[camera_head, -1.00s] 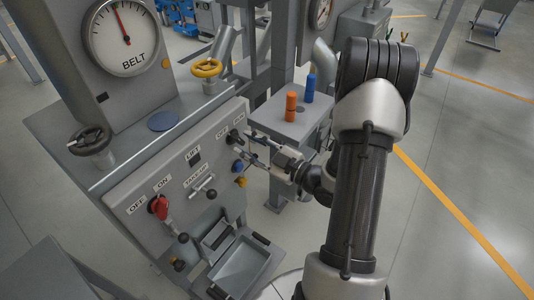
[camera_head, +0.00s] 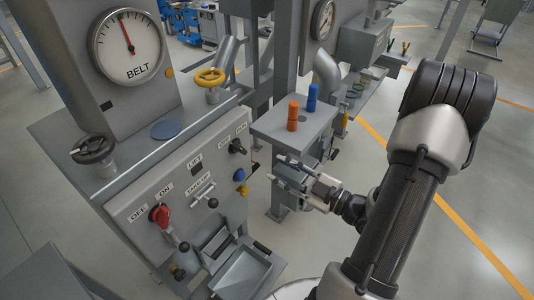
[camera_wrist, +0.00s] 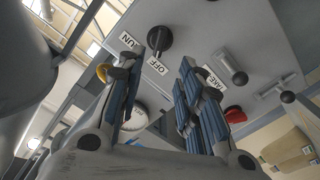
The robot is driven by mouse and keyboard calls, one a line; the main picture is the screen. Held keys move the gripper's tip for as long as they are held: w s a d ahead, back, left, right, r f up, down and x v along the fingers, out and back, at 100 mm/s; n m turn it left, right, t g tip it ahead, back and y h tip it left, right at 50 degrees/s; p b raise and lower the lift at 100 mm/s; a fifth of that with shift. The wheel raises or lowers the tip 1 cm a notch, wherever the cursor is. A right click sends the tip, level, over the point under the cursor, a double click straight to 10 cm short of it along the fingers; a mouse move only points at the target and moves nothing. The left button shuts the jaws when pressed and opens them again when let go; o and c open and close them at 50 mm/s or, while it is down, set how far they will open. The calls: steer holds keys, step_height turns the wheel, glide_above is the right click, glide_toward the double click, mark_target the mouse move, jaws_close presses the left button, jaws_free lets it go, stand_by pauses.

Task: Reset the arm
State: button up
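My gripper (camera_head: 278,171) is at the right of the grey control panel (camera_head: 132,212) in the head view, apart from it, with my arm reaching in from the right. In the wrist view its blue-padded fingers (camera_wrist: 160,100) are spread apart with nothing between them. Beyond them the black OFF/RUN knob (camera_wrist: 160,38) shows; it is also on the panel in the head view (camera_head: 237,146).
The panel carries a red ON/OFF switch (camera_head: 160,215), a TAKE-UP lever (camera_head: 211,202) and a blue button (camera_head: 240,175). An orange cylinder (camera_head: 292,117) and a blue cylinder (camera_head: 312,98) stand on a grey stand (camera_head: 270,127). Open floor lies to the right.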

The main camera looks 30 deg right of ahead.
steer(key=w+d+g+h, duration=0.2)
steer(key=w+g+h, duration=0.25)
steer(key=w, duration=0.25)
step_height(320, 180, up, 9)
steer(key=s+a+m+g+h, duration=0.2)
steer(key=m+g+h, duration=0.1)
steer(key=m+h, duration=0.25)
steer(key=s+a+r+m+g+y, duration=0.3)
steer(key=s+a+m+g, duration=0.1)
steer(key=s+a, duration=1.4)
steer(key=shift+s+a+r+m+g+y, duration=0.15)
steer(key=shift+s+a+m+g+y, duration=0.1)
steer(key=shift+s+m+g+y, duration=0.15)
